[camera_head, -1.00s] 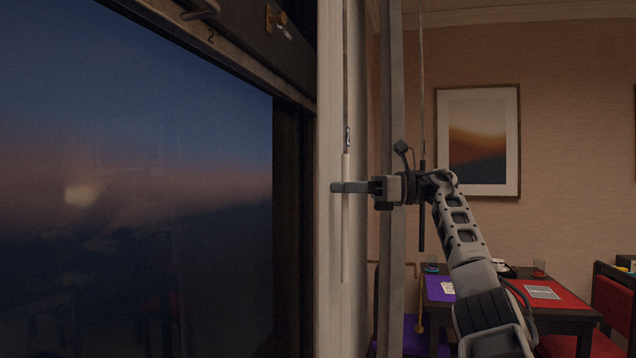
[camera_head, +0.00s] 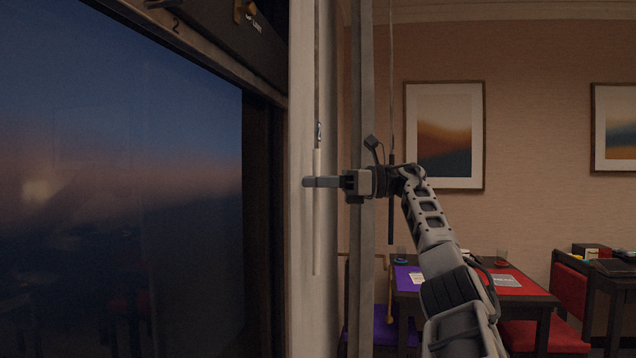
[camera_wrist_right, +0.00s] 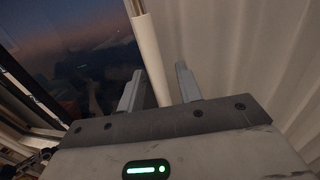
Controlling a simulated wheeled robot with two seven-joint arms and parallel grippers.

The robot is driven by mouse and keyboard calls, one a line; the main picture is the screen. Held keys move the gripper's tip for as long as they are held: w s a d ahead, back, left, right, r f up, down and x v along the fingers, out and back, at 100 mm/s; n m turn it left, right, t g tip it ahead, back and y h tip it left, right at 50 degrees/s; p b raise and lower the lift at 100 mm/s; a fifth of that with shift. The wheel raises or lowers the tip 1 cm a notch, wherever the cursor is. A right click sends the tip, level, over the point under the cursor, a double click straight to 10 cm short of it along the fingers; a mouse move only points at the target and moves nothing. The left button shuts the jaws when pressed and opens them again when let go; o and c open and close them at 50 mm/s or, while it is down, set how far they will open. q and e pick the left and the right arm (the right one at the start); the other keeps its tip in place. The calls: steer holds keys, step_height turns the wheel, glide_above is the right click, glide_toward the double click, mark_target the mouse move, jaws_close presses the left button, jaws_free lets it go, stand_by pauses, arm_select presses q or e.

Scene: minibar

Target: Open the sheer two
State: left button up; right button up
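Pale sheer fabric (camera_wrist_right: 245,45) fills the right of the right wrist view, beside the wand. My right gripper (camera_head: 312,182) reaches left to the wand's upper part, and its fingers overlap it in the head view. In the right wrist view my right gripper (camera_wrist_right: 158,85) has its fingers apart, with the wand (camera_wrist_right: 150,45) running between them, nearer the left finger. Contact cannot be told. My left gripper is out of view.
The dark window (camera_head: 120,200) fills the left, under a black panel (camera_head: 215,35) with a knob. A dark hanging rod (camera_head: 392,215) is behind my right arm. A table (camera_head: 530,295) with purple and red mats and red chairs (camera_head: 570,290) stands back right.

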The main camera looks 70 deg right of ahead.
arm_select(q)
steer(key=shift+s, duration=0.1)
arm_select(e)
steer(key=shift+s, duration=0.1)
